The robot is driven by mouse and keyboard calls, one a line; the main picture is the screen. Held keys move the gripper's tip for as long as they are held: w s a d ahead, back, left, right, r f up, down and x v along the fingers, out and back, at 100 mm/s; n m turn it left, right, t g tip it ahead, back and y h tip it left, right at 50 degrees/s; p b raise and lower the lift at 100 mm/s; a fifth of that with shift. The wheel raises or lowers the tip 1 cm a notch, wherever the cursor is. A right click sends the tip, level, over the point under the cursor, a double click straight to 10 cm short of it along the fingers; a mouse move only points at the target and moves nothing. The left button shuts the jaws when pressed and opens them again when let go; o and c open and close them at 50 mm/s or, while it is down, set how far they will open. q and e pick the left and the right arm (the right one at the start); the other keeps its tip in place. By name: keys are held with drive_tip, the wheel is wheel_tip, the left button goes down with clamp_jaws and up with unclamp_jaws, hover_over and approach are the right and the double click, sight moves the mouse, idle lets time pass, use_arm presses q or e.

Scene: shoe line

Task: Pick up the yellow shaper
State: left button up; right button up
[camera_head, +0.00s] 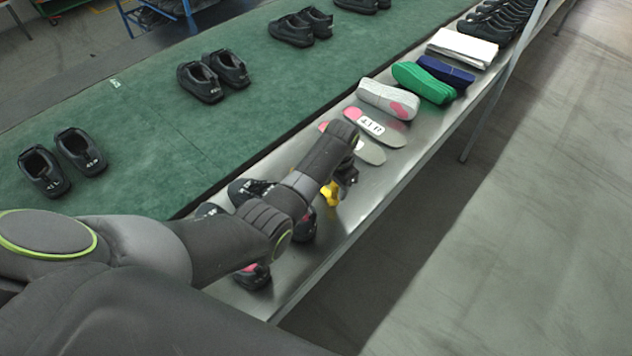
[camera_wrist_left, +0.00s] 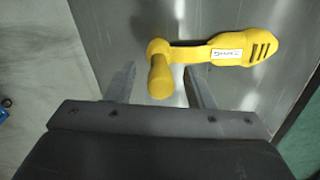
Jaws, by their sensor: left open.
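The yellow shaper (camera_wrist_left: 222,49) lies on the metal shelf in the left wrist view, with its knob (camera_wrist_left: 160,76) towards my gripper and its slotted end to the right. In the head view a bit of the yellow shaper (camera_head: 331,193) shows below my left wrist; the rest is hidden by my arm. My left gripper (camera_wrist_left: 160,85) is open, its two fingers apart on either side of the knob in the picture. In the head view my left gripper (camera_head: 345,178) is over the shelf, mostly hidden by the wrist. I cannot tell whether the fingers touch the shaper. My right gripper is not in view.
The metal shelf (camera_head: 372,189) holds insoles (camera_head: 377,127), a grey and pink sole (camera_head: 388,99), a green sole (camera_head: 423,82), a blue item (camera_head: 446,71) and a white stack (camera_head: 462,48). Black shoes (camera_head: 303,228) stand near my arm. A green conveyor (camera_head: 150,130) with shoe pairs runs alongside.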

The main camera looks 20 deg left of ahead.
use_arm(q)
drive_tip(key=shift+f, duration=0.3)
clamp_jaws()
